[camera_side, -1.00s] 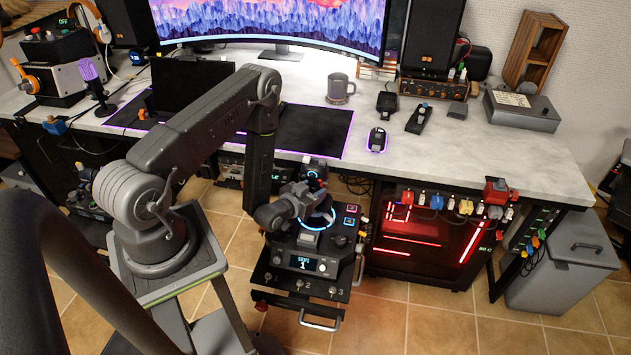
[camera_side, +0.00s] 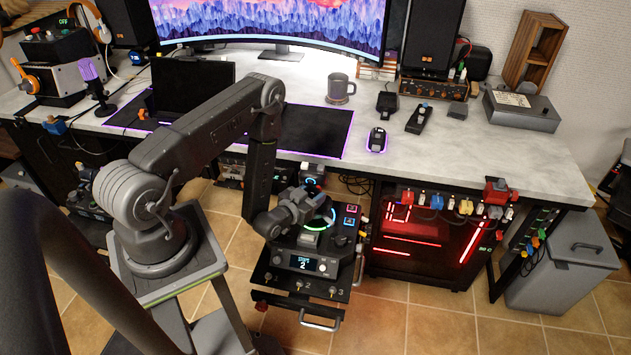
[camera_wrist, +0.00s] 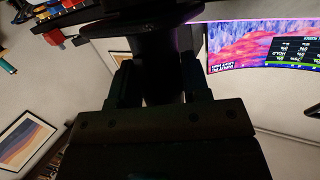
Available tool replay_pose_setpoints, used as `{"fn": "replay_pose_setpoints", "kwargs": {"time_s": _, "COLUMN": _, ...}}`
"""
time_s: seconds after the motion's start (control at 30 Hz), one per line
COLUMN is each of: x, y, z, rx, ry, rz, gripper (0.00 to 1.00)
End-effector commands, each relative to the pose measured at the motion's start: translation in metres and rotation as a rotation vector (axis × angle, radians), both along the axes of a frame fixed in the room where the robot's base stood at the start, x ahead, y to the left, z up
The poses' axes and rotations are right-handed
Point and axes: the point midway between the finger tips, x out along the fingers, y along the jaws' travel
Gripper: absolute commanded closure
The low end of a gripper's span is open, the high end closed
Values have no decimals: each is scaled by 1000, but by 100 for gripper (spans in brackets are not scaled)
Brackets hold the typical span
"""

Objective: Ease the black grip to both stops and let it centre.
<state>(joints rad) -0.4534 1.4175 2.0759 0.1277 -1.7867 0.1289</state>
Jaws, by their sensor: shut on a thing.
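The black grip (camera_side: 311,186) stands on a dark control box (camera_side: 285,262) low in front of the desk in the side view. My gripper (camera_side: 305,205) is shut on it, reaching in from the left. A lit ring, now partly green, shows around the grip's base, mostly hidden by my gripper. The small display on the box front reads 2. In the wrist view the grip (camera_wrist: 160,85) is a dark shape between the two fingers of my gripper (camera_wrist: 158,88); contact details are too dark to see.
The desk (camera_side: 480,150) stands behind the box, with a mug (camera_side: 340,88), a mouse (camera_side: 377,139) and a monitor (camera_side: 270,22) on it. A lit PC case (camera_side: 425,235) is close on the right. Tiled floor lies in front.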

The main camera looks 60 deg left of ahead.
Motion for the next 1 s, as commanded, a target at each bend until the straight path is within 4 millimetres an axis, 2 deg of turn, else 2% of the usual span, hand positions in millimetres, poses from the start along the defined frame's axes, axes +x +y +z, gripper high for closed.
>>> {"fn": "replay_pose_setpoints", "kwargs": {"time_s": 0.2, "x": 8, "y": 8, "z": 1, "rx": -65, "ry": 66, "rz": 0, "gripper": 78}}
{"fn": "replay_pose_setpoints", "kwargs": {"time_s": 1.0, "x": 17, "y": 18, "z": 2, "rx": -135, "ry": 139, "rz": 0, "gripper": 78}}
